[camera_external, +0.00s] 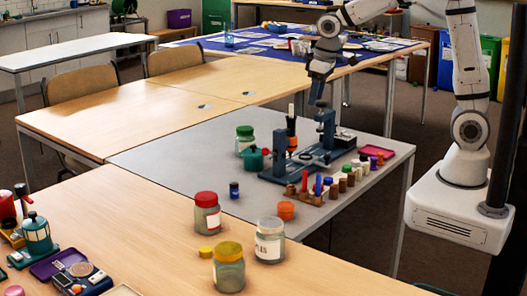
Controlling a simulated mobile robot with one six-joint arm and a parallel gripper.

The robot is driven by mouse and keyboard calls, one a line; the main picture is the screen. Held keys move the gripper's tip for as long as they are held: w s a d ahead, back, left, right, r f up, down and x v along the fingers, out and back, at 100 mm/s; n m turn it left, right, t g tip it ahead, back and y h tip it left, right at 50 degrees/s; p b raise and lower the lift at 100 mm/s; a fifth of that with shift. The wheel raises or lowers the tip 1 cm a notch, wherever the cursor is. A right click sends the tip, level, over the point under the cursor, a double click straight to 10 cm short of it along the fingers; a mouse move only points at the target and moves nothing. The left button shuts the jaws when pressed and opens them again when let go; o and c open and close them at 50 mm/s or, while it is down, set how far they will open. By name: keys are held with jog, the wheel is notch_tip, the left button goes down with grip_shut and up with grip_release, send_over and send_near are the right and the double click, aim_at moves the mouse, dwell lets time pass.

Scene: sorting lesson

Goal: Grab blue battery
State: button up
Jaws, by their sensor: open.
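A small dark blue cylinder with a lighter band, which looks like the blue battery (234,190), stands upright on the grey table (180,160), just right of a red-lidded jar. My gripper (317,100) hangs pointing down above the far part of the grey table, behind the blue-grey bench apparatus. It is far to the right of and beyond the blue battery, not touching it. My gripper is open, with nothing seen in it; its fingertips are small and hard to make out.
Jars with red (207,213), white (270,240), yellow (229,268) and green lids (245,139) stand around the battery. The blue-grey apparatus (312,150) and a row of small coloured cylinders (344,181) lie to its right. The grey table's left part is clear.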

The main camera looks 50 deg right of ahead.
jog(key=w+a+f+n, duration=0.2)
jog(key=w+a+f, duration=0.5)
jog(key=a, duration=0.4)
jog(key=n+b, duration=0.1)
send_over(234, 182)
jog(key=s, duration=0.1)
notch_tip(234, 182, down, 10)
jog(key=shift+g, duration=0.3)
jog(key=f, duration=0.4)
jog(key=w+f, duration=0.1)
jog(key=f, duration=0.1)
jog(key=shift+f+p, duration=0.35)
jog(key=shift+c, duration=0.4)
grip_shut()
